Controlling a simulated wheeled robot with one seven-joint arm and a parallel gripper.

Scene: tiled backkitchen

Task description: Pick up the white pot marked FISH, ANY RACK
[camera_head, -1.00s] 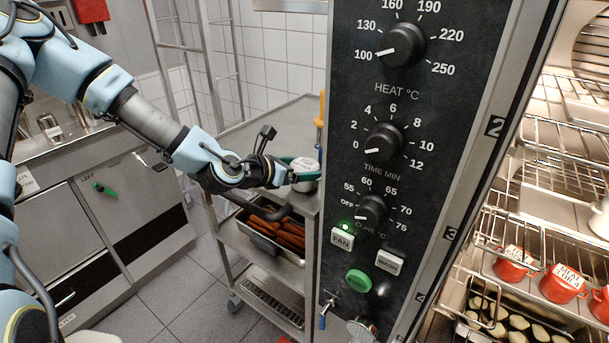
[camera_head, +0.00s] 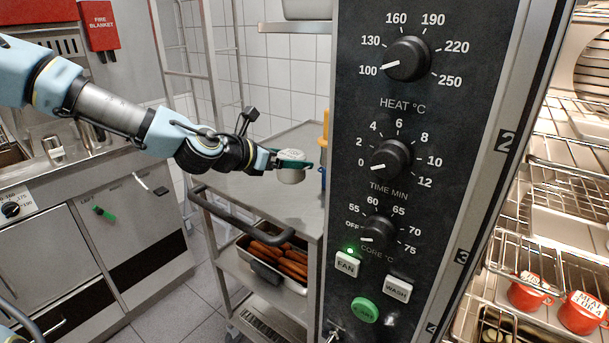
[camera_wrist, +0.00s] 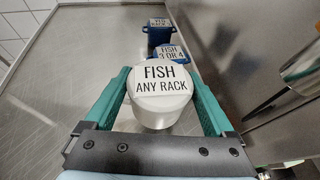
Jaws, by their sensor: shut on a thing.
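The white pot (camera_wrist: 158,107) has a lid label reading FISH ANY RACK in the wrist view. My gripper (camera_wrist: 165,88) has its green fingers on both sides of the pot and is shut on it. In the head view the white pot (camera_head: 291,174) shows at the end of my gripper (camera_head: 292,162), beside the oven's control panel and over the steel trolley top (camera_head: 245,190). The pot looks upright. In the wrist view I cannot tell how far its base is from the surface.
Blue pots stand beyond the white one; the nearer blue pot (camera_wrist: 172,54) is marked FISH 3 OR 4. The oven panel (camera_head: 395,120) stands close on the right. Red pots (camera_head: 582,312) sit in the open oven. A tray of brown food (camera_head: 280,262) is on the trolley's lower shelf.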

